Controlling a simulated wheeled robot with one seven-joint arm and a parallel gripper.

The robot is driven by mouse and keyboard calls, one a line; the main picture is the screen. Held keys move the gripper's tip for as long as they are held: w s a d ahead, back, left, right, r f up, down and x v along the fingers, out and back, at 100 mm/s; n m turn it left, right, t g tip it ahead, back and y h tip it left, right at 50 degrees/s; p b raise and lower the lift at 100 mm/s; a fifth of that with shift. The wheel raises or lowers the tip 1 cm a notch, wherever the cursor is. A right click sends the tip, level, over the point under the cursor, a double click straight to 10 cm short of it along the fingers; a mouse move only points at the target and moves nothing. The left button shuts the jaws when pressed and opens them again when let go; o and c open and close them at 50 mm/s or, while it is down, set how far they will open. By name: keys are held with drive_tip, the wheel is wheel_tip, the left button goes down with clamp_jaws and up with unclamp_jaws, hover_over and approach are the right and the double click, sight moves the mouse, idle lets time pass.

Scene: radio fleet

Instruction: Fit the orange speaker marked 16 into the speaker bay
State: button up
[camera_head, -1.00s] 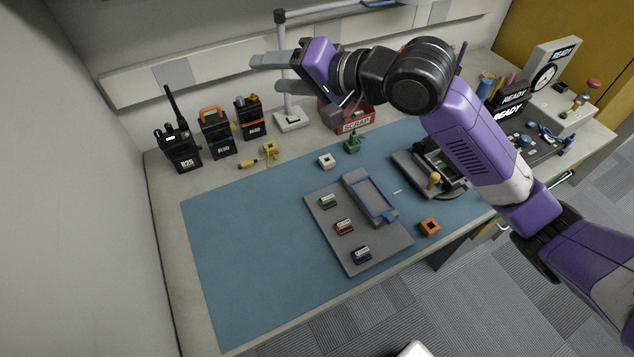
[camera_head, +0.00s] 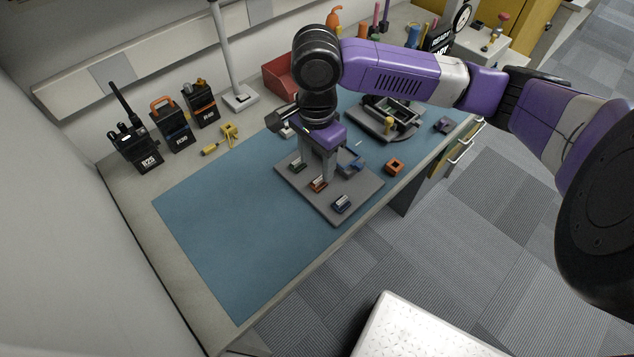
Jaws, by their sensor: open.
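An orange module with a pale label (camera_head: 318,185) lies on the grey tray (camera_head: 345,207), between a green one (camera_head: 298,166) and a blue one (camera_head: 341,204). Its marking is too small to read. My gripper (camera_head: 316,179) points down over the tray, open, its fingers by the orange module; I cannot tell whether they touch it. A separate orange block with a dark centre (camera_head: 395,166) sits on the mat to the right. An open dark housing (camera_head: 401,112) sits in a fixture at the back right; I cannot make out the speaker bay in it.
Several radios (camera_head: 171,129) stand at the back left, near a yellow tool (camera_head: 229,131). A pole stand (camera_head: 238,100) and a red bin (camera_head: 277,76) stand behind. A dark block (camera_head: 443,125) lies right of the fixture. The blue mat (camera_head: 225,220) is clear at left.

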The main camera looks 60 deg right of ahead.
sight(319, 179)
drive_tip(key=shift+s+d+f, duration=0.1)
drive_tip(key=shift+f, duration=1.5)
drive_tip(key=shift+s+d+f, duration=0.1)
drive_tip(key=shift+f, duration=1.45)
clamp_jaws()
